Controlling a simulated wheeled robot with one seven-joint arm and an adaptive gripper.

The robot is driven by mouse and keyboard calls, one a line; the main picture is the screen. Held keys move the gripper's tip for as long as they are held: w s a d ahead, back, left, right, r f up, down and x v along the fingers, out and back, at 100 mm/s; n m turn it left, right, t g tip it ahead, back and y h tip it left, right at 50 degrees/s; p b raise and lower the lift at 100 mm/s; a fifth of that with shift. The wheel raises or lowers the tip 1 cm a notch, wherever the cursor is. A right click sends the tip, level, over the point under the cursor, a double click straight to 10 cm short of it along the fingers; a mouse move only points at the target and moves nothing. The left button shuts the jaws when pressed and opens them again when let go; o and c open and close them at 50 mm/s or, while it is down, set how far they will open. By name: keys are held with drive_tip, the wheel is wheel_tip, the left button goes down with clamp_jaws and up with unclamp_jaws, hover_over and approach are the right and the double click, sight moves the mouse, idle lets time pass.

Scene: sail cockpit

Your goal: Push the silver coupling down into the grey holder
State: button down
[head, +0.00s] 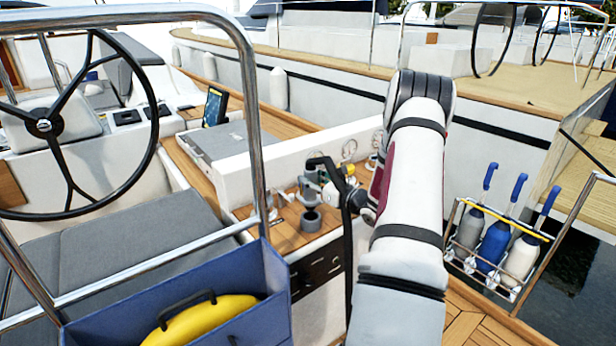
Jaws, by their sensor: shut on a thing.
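My gripper (318,180) is at the wooden-topped console, seen small and from behind my arm. It is shut on the silver coupling (311,197), which is partly covered by the fingers. The grey holder (311,216) stands on the wood directly below the coupling. The coupling looks upright and in line with the holder. At this size I cannot tell how deep it sits, or whether it touches the holder.
Another grey fitting (280,199) stands left of the holder. Gauges (349,149) are on the white panel behind. A steel rail (262,130) rises in front on the left. A blue bin (190,300) with a yellow object is nearer, and a bottle rack (490,245) hangs at right.

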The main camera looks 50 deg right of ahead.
sight(316, 198)
drive_tip(key=shift+f+b, duration=0.9)
drive_tip(key=shift+f, duration=1.6)
drive_tip(key=shift+f+b, duration=0.6)
drive_tip(key=shift+b, duration=0.3)
drive_tip(key=c, duration=1.4)
unclamp_jaws()
drive_tip(key=shift+s, duration=0.1)
drive_tip(key=s+a+p, duration=0.1)
drive_tip(key=s+p, duration=0.1)
drive_tip(key=s, duration=0.9)
